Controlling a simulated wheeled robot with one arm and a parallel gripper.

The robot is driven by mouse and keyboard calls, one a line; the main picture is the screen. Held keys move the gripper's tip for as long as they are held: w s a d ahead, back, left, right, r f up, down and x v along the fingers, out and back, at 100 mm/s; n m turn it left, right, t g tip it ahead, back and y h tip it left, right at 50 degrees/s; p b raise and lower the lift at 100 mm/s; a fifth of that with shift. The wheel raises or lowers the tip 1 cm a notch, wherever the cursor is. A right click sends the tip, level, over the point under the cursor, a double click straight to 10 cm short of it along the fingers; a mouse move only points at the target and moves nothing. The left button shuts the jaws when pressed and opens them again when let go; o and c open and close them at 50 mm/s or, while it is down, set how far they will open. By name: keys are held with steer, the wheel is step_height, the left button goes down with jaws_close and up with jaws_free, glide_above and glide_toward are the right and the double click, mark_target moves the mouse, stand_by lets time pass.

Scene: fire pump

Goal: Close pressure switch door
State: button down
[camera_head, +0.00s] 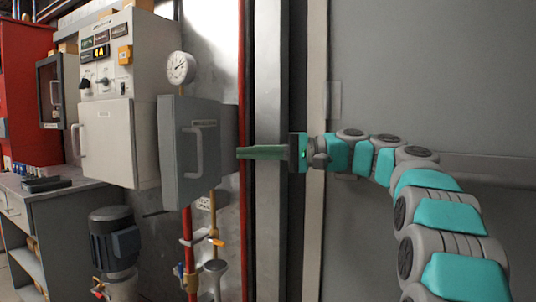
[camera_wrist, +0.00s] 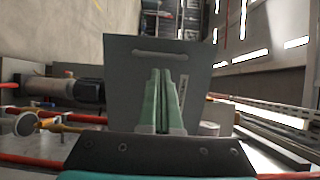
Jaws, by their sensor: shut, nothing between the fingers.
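The pressure switch door (camera_head: 177,140) is a grey panel with a pale vertical bar handle (camera_head: 197,150), left of centre in the head view, below a round gauge. A darker grey surface shows behind its right edge; I cannot tell how far the door stands open. In the wrist view a grey panel (camera_wrist: 122,75) with a bar handle (camera_wrist: 165,55) fills the middle. My gripper (camera_head: 239,153) is shut and empty, pointing left, its tips by the right side of the grey box. In the wrist view its green fingers (camera_wrist: 162,74) overlap the panel; contact cannot be told.
A white control cabinet (camera_head: 105,135) with its own handle stands left of the door. The gauge (camera_head: 180,68) sits above the door. Red pipes (camera_head: 242,210) and a valve with an orange lever (camera_head: 214,241) are below and behind. A dark motor (camera_head: 113,240) stands lower left.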

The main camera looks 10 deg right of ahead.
steer(key=w+a, duration=0.1)
steer(key=a, duration=0.6)
steer(key=shift+a+f, duration=0.1)
steer(key=shift+a, duration=0.15)
